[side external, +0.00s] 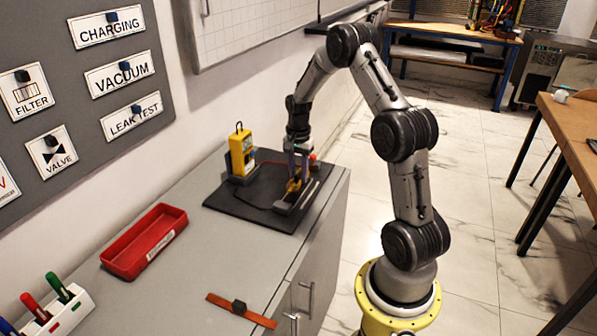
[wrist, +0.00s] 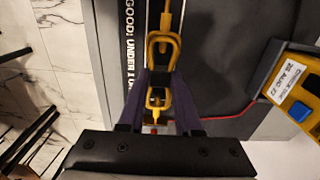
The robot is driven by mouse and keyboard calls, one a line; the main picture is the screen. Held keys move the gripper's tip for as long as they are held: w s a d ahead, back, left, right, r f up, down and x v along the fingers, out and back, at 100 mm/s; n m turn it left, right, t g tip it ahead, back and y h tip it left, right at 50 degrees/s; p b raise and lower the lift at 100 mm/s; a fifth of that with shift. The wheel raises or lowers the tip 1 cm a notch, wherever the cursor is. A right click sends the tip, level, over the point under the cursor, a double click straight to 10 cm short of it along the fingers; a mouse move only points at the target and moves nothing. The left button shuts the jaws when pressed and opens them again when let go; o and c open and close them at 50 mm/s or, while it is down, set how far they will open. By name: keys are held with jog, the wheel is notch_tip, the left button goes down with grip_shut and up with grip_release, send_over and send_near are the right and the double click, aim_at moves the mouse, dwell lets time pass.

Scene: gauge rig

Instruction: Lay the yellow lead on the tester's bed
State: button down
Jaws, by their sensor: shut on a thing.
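My gripper (side external: 297,178) is low over the dark mat near the counter's right end. In the wrist view my gripper (wrist: 161,78) has its two fingers on either side of a yellow looped piece, the yellow lead (wrist: 162,48), and is shut on it. The yellow lead (side external: 293,187) is partly hidden by the fingers in the side view. Beneath it is a dark grey bed (wrist: 112,62) with white lettering, partly reading "GOOD! UNDER 1". I cannot tell whether the lead touches it. The yellow tester (side external: 241,155) stands upright behind; its blue button (wrist: 298,112) shows in the wrist view.
The black mat (side external: 226,202) lies on the grey counter. A thin red cable (wrist: 228,116) runs beside the fingers. A red tray (side external: 128,262), an orange strap (side external: 262,319) with a dark block and a white pen holder (side external: 72,312) stand nearer the camera. Counter between them is clear.

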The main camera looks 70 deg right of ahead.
jog(key=shift+f, duration=0.25)
jog(key=shift+f, duration=0.35)
jog(key=shift+f, duration=0.6)
jog(key=shift+c, duration=0.2)
grip_release()
jog(key=shift+r, duration=4)
